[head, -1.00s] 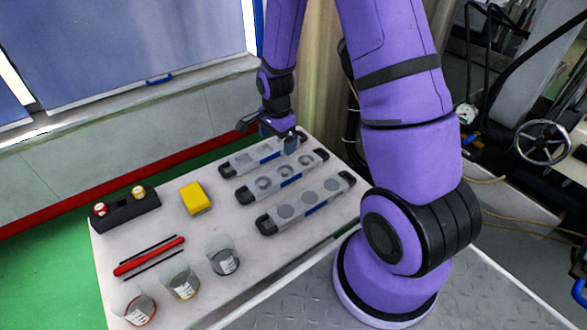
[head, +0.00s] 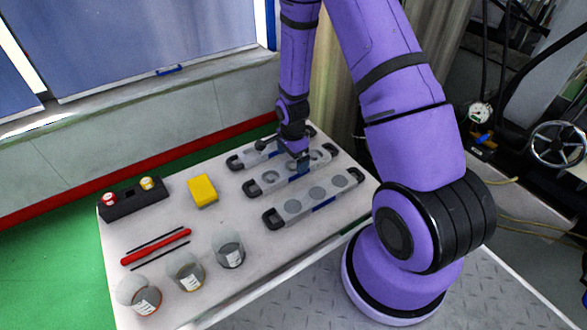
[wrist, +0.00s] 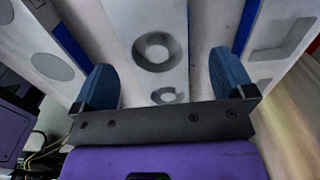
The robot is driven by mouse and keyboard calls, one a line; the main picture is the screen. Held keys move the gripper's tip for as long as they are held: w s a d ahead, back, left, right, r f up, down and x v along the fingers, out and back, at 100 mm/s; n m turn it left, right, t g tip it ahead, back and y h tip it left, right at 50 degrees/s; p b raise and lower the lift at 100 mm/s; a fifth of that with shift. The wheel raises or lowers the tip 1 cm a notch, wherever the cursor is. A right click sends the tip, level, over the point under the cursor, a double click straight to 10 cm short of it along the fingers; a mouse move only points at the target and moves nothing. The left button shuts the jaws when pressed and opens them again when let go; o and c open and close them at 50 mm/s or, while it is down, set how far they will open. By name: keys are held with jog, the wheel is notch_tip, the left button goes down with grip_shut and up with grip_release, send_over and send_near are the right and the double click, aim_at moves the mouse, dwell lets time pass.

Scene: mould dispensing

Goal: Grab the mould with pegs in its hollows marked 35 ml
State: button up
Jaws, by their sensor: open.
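The mould with pegs in its hollows (head: 283,177) is the middle of three pale grey moulds on the table. Its round hollows look like rings, and a dark handle shows at each end. My gripper (head: 302,164) is open above it, toward its right half. In the wrist view this mould (wrist: 145,20) runs between the two blue fingers of my gripper (wrist: 163,80), one finger on each side. No contact shows, and the exact height gap cannot be told. Its blue side label is partly visible, but no volume mark is readable. My gripper hides part of it.
A mould with plain round hollows (head: 304,200) lies nearer, and one with squarish hollows (head: 258,154) lies farther, both close alongside. A yellow block (head: 202,190), black holder (head: 134,204), red tool (head: 156,247) and three beakers (head: 229,251) stand to the left.

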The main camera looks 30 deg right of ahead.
aim_at(293, 165)
jog(key=shift+s+f, duration=0.15)
jog(key=shift+f, duration=1.95)
jog(key=c, duration=1.5)
